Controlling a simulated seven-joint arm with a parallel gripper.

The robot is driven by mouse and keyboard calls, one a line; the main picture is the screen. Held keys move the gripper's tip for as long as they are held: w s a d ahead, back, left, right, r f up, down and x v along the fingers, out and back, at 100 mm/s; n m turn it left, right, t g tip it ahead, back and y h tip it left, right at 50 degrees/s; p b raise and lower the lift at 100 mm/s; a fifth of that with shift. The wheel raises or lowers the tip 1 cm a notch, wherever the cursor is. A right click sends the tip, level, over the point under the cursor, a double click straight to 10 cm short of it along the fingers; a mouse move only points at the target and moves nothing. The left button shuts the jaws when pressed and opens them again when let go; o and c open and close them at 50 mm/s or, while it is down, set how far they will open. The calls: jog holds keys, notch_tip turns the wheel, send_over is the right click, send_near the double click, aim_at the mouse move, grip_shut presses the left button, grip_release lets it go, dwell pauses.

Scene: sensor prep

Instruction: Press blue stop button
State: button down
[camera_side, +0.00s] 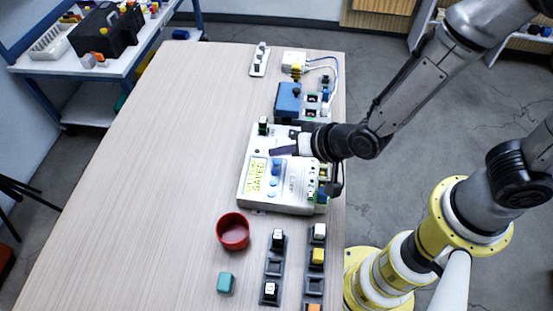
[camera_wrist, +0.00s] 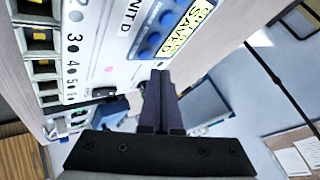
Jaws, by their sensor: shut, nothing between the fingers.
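The white device (camera_side: 285,196) lies on the table, with a yellow-green display (camera_side: 258,174) reading "SAVED". Beside the display is a row of blue buttons (camera_side: 273,182); I cannot read which is the stop button. The blue buttons (camera_wrist: 158,32) and display (camera_wrist: 189,28) also show at the top of the wrist view. My gripper (camera_side: 275,151) is over the device's far part, close to the end of the button row. In the wrist view my gripper (camera_wrist: 159,75) is shut and empty, its tips pointing at the device just below the buttons. Whether the tips touch it is unclear.
A blue box (camera_side: 289,100) and a white box (camera_side: 294,61) with wires stand beyond the device. A red bowl (camera_side: 233,244), a teal block (camera_side: 226,282) and dark racks (camera_side: 273,267) with small blocks are on the near side. The table's left half is clear.

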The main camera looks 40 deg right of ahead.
aim_at(281, 165)
jog(key=shift+r, duration=2.1)
jog(key=shift+d, duration=0.1)
jog(key=w+d+r+m+t, duration=0.25)
jog(key=w+d+r, duration=0.25)
jog(key=d+r, duration=0.6)
jog(key=s+d+r+n, duration=0.1)
jog(key=s+d+r, duration=0.3)
jog(key=r, duration=0.5)
jog(key=s+d+f+n+g+h, duration=0.1)
jog(key=s+d+n, duration=0.1)
jog(key=s, duration=0.4)
jog(key=s+d+f+n+g+h, duration=0.1)
jog(key=s+d+f+n+g, duration=0.1)
jog(key=s, duration=0.4)
jog(key=s+d+f+n+g+h, duration=0.1)
jog(key=s+d+f+n+g, duration=0.1)
jog(key=s, duration=0.5)
jog(key=shift+d, duration=0.85)
